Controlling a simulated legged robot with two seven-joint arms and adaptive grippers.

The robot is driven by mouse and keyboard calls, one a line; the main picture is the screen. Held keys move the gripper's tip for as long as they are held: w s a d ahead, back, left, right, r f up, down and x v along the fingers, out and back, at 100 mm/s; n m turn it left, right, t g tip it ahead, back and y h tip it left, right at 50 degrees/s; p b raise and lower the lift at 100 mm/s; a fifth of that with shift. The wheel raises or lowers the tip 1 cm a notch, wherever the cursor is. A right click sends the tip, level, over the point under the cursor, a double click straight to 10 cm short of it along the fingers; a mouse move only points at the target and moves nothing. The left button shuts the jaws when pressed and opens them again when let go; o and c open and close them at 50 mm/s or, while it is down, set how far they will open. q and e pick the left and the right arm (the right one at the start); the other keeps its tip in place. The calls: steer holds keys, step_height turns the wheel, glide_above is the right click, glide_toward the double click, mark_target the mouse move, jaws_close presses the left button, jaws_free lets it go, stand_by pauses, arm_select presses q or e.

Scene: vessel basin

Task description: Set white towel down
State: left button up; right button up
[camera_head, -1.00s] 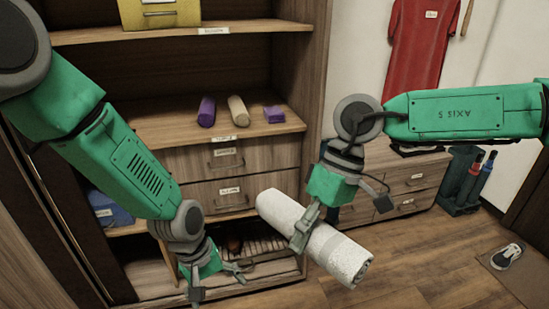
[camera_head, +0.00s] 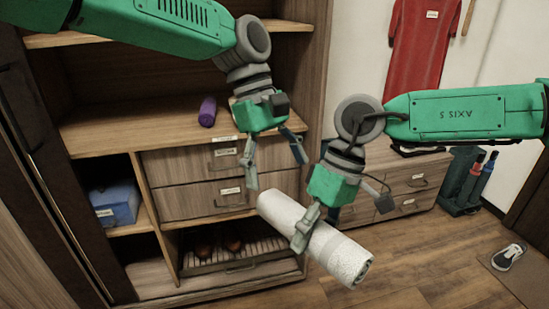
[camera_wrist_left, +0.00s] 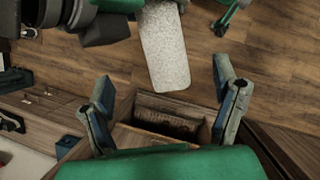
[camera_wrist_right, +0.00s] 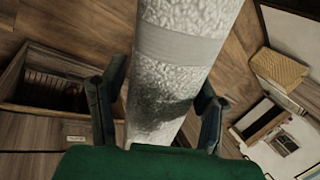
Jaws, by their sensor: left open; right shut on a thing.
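The white towel (camera_head: 340,258) is a rolled cylinder with a grey band, tilted down to the right in the head view. My right gripper (camera_head: 305,232) is shut on it near its middle and holds it above the floor. In the right wrist view the towel (camera_wrist_right: 185,50) runs between the two fingers. My left gripper (camera_head: 276,172) is open and empty, above the towel's upper left end, in front of the drawers. In the left wrist view the towel (camera_wrist_left: 165,50) lies beyond the open fingers, apart from them.
Drawers (camera_head: 178,203) and a shoe rack (camera_head: 235,262) are below. A blue box (camera_head: 117,203) sits at left. A low cabinet (camera_head: 415,172) and open floor (camera_head: 440,265) are at right.

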mark_target(293, 218)
arm_select(q)
steer(key=x, duration=1)
steer(key=shift+f, duration=0.1)
steer(key=c, duration=1.3)
steer(key=shift+c, duration=0.7)
arm_select(e)
steer(key=o, duration=1.3)
steer(key=shift+r, duration=0.1)
